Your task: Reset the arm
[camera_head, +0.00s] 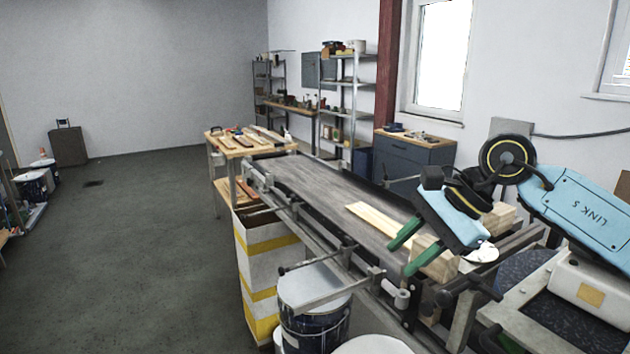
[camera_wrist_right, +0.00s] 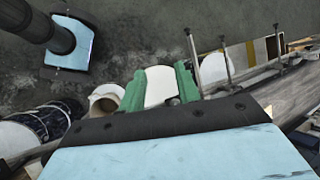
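My right arm comes in from the right in the head view, and its right gripper (camera_head: 400,260) hangs over the near side of the conveyor. Its two green fingers are spread apart with nothing visible held between them. In the right wrist view the gripper (camera_wrist_right: 159,75) also shows open, with a white round surface seen beyond the gap. A wooden block (camera_head: 436,265) lies just behind and beside the fingers in the head view; I cannot tell whether they touch. My left gripper is in neither view.
The conveyor (camera_head: 310,184) carries a light wooden board (camera_head: 378,219). A white container (camera_head: 595,282) stands at the right. A lidded drum (camera_head: 314,300) and a yellow-striped bin (camera_head: 268,265) stand beside the conveyor. A wooden table (camera_head: 243,150) is at its far end.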

